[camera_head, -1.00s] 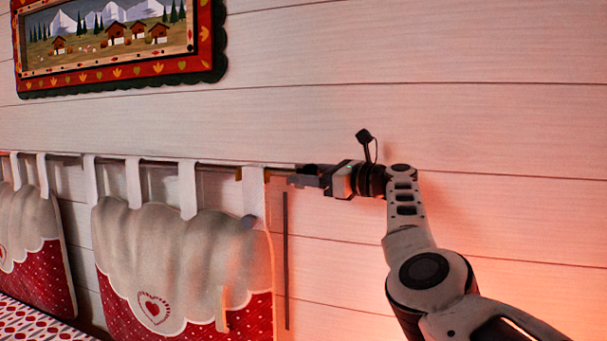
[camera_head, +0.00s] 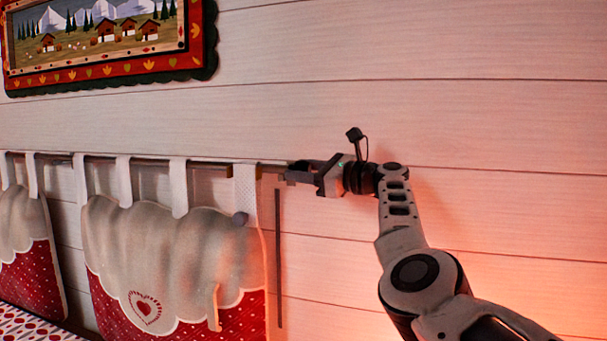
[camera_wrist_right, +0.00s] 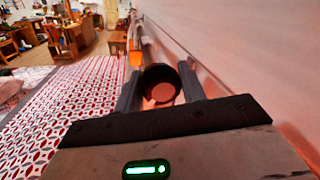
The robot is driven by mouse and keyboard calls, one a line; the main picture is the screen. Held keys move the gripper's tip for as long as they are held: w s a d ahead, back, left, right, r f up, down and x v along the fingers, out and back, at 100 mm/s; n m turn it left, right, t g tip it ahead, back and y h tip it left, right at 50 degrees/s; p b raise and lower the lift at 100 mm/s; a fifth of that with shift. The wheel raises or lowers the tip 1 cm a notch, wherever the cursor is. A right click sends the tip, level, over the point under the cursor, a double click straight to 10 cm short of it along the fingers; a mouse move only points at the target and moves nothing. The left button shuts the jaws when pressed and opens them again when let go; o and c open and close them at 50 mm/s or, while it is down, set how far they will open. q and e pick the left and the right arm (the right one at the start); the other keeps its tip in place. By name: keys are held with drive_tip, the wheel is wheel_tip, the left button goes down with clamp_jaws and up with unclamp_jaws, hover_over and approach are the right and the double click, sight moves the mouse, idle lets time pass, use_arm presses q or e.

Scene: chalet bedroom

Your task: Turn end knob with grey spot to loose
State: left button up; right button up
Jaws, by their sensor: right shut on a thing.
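The end knob (camera_wrist_right: 160,71) shows in the right wrist view as a dark round cap with a paler, reddish-lit round spot on its end face. My right gripper (camera_head: 294,172) is at the right end of the thin wall rod (camera_head: 215,161). In the right wrist view its two fingers (camera_wrist_right: 160,94) stand on either side of the knob, shut on it. In the head view the fingers hide the knob. My left gripper is not in view.
Cushions with red dotted lower parts (camera_head: 170,265) hang from the rod by white straps. A framed mountain picture (camera_head: 110,70) hangs above. A red-and-white patterned bed cover (camera_wrist_right: 75,100) lies below. The plank wall (camera_head: 480,110) is bare to the right.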

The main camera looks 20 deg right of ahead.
drive_tip(key=shift+f+n+b, duration=0.2)
drive_tip(key=shift+n+b, duration=0.1)
drive_tip(key=shift+n, duration=0.5)
drive_tip(key=shift+n+y, duration=0.3)
drive_tip(key=shift+n, duration=0.4)
use_arm(q)
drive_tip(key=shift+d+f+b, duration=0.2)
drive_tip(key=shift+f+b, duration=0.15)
drive_tip(key=shift+b, duration=0.05)
use_arm(e)
drive_tip(key=shift+r+n, duration=0.1)
drive_tip(key=shift+n, duration=0.9)
drive_tip(key=shift+n+y, duration=0.3)
drive_tip(key=o, duration=1)
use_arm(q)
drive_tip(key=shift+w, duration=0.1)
